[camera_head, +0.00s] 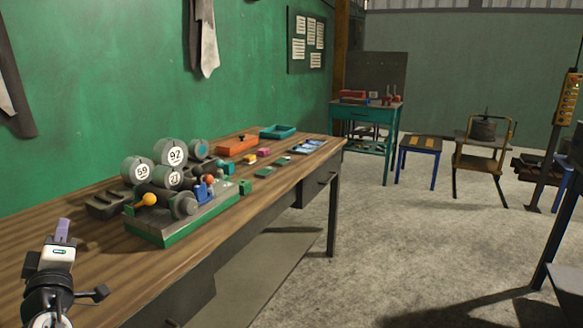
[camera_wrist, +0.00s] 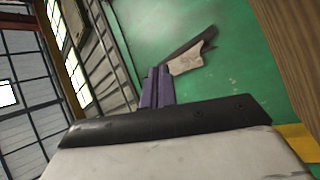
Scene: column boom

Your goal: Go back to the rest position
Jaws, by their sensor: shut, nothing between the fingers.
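My gripper (camera_head: 63,228) is at the lower left of the head view, over the near end of the wooden workbench (camera_head: 108,272). Its purple fingers point up and are together, with nothing between them. In the wrist view the purple fingers of my gripper (camera_wrist: 158,86) also show side by side beyond the dark edge of its housing. The fingers touch no object in either view.
A green-based machine (camera_head: 165,230) with numbered round weights stands on the bench, right of my gripper. An orange tray (camera_head: 237,146), a teal tray (camera_head: 278,131) and several small blocks lie farther along. A green wall (camera_head: 100,70) runs behind.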

